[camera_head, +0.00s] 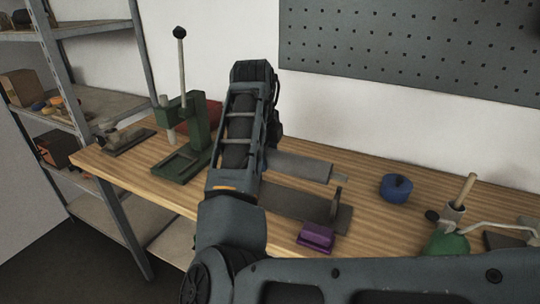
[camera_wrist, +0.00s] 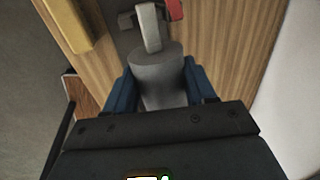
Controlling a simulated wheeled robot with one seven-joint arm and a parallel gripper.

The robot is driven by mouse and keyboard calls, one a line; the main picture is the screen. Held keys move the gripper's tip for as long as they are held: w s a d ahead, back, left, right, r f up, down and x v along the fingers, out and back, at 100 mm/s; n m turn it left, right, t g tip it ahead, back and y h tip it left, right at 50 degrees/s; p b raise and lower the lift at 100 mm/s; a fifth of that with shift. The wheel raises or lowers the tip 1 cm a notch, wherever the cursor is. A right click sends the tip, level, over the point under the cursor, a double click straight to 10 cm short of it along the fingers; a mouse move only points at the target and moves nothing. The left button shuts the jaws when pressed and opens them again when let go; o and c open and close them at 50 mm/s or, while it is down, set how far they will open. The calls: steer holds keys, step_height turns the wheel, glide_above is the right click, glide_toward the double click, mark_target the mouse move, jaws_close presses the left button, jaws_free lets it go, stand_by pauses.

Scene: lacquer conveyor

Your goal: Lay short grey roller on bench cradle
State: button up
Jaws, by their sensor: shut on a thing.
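The short grey roller shows in the wrist view (camera_wrist: 158,72) between the two blue fingers of my gripper (camera_wrist: 158,88), which is shut on it. In the head view the roller (camera_head: 300,167) sticks out to the right from behind my arm, with a thinner stub at its right end. The bench cradle, a dark flat plate (camera_head: 300,203) with an upright at its right end, lies just in front of the roller in that picture. My arm hides the plate's left end and my gripper there. I cannot tell how high the roller is above the bench.
A purple block (camera_head: 316,237) sits close to the plate's front edge. A blue round tin (camera_head: 396,188) lies to the right. A green lever press (camera_head: 195,135) stands left of my arm. A green-based device (camera_head: 447,240) is at the far right.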

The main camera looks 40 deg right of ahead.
steer(key=shift+f+b, duration=1.6)
steer(key=shift+f, duration=1)
steer(key=shift+s, duration=0.1)
steer(key=o, duration=1.5)
steer(key=shift+c, duration=0.2)
steer(key=shift+f, duration=0.1)
steer(key=shift+b+v, duration=0.35)
steer(key=shift+v, duration=3.55)
